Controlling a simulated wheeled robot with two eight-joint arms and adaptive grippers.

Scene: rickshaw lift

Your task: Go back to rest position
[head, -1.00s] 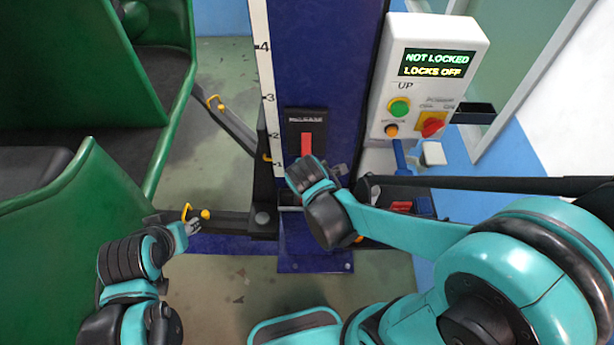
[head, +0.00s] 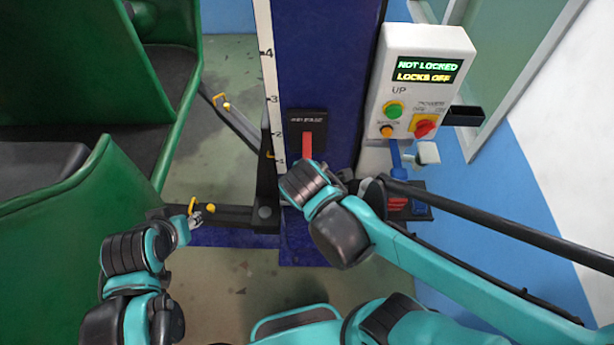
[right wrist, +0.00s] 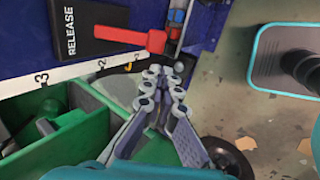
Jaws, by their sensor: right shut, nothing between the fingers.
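My right gripper (head: 343,178) is mostly hidden behind my own wrist in the head view, in front of the blue lift column (head: 330,60). In the right wrist view its two fingers (right wrist: 164,78) are together with nothing between them, a little below the red release lever (right wrist: 140,38) and apart from it. My left gripper (head: 195,218) is small at the lower left, close to the yellow hook on the black lift arm. I cannot tell whether its fingers are apart.
The green rickshaw (head: 60,200) fills the left side. A control box (head: 420,85) on the right reads "NOT LOCKED" and "LOCKS OFF". The black lift arm (head: 235,215) reaches from the column towards the rickshaw. Bare floor (head: 240,285) lies in front of the column.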

